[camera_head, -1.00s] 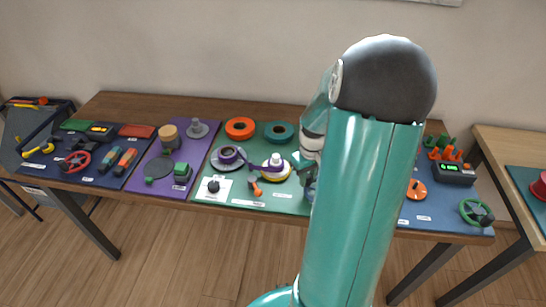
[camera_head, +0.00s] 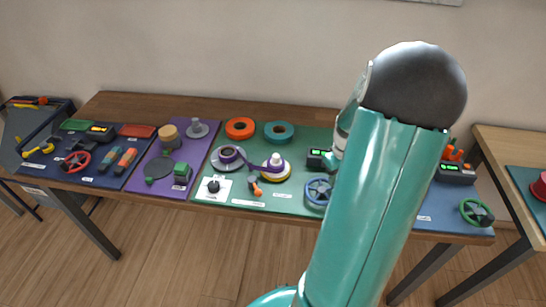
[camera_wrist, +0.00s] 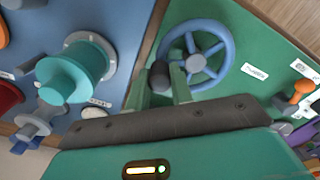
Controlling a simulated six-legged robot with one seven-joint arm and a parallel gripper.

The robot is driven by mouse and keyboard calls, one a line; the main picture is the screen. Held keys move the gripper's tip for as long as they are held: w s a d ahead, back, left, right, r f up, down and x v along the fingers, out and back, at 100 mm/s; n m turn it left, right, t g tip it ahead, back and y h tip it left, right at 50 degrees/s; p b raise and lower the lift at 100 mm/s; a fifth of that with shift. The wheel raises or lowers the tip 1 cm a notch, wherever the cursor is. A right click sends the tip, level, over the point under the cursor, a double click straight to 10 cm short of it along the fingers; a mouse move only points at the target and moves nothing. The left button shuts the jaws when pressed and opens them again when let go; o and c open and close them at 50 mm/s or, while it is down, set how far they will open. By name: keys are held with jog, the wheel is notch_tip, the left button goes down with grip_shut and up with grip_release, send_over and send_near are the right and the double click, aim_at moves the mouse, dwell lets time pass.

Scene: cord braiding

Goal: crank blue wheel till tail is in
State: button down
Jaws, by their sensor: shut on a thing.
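The blue wheel (camera_head: 318,190) stands at the front right of the green mat, partly behind my arm. In the wrist view the spoked blue wheel (camera_wrist: 197,57) has a dark handle knob (camera_wrist: 158,76) on its rim. My gripper (camera_wrist: 160,88) is shut on this knob, one finger on each side. In the head view my arm hides the gripper. A purple cord (camera_head: 262,163) runs from the purple-cored spool (camera_head: 228,155) to the white and yellow reel (camera_head: 276,167). An orange piece (camera_head: 256,190) is by the cord's lower strand. I cannot make out the cord's tail.
A dark box with a green display (camera_head: 318,159) stands behind the blue wheel. Orange (camera_head: 240,127) and teal (camera_head: 279,132) rings lie at the back. A green wheel (camera_head: 476,213) is at the right. In the wrist view a teal spool (camera_wrist: 82,69) stands left of my gripper.

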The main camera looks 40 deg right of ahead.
aim_at(321, 203)
jog(key=s+a, duration=0.3)
jog(key=shift+s+a, duration=0.1)
jog(key=shift+a, duration=0.3)
jog(key=a, duration=0.2)
jog(key=w+a, duration=0.1)
jog(key=shift+a, duration=0.35)
jog(key=shift+w+a, duration=0.35)
